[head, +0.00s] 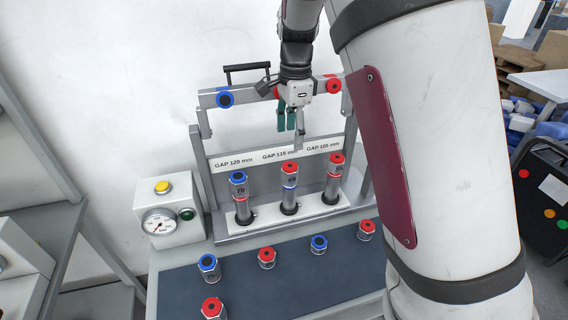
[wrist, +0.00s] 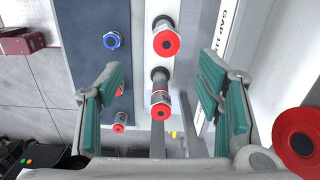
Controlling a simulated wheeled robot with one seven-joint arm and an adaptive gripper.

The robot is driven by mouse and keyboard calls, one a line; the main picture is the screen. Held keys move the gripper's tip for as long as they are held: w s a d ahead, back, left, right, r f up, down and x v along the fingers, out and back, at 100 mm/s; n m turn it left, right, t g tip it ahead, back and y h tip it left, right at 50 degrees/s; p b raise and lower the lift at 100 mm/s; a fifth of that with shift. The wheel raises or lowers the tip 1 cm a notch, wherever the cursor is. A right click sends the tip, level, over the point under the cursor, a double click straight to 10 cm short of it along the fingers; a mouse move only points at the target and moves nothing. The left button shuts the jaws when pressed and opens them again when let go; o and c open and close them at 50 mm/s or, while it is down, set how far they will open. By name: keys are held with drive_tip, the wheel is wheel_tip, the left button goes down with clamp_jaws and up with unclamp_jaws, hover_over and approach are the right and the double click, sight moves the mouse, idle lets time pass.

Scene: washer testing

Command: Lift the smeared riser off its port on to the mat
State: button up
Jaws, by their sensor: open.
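Three upright grey risers stand in ports on the white strip of the rig: a blue-topped left one (head: 239,200), a red-topped middle one (head: 289,190) with a blue band, and a red-topped right one (head: 333,182). No smear can be made out for certain. The dark blue mat (head: 290,287) lies in front.
Several short red- and blue-topped pieces, including a blue one (head: 319,243) and a red one (head: 266,257), stand on the mat, with bare room between them. A gauge box (head: 165,212) stands left. The crossbar (head: 250,94) spans above the risers.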

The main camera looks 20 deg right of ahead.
sight(290, 165)
drive_tip(key=shift+m, duration=0.3)
drive_tip(key=f, duration=0.6)
drive_tip(key=f+p, duration=0.1)
drive_tip(key=f, duration=0.3)
drive_tip(key=shift+w+f, duration=0.1)
drive_tip(key=shift+w, duration=0.3)
drive_tip(key=shift+w+f+p, duration=0.15)
drive_tip(key=shift+f+p, duration=0.4)
drive_tip(key=shift+f, duration=1.6)
clamp_jaws()
drive_tip(key=shift+r, duration=0.15)
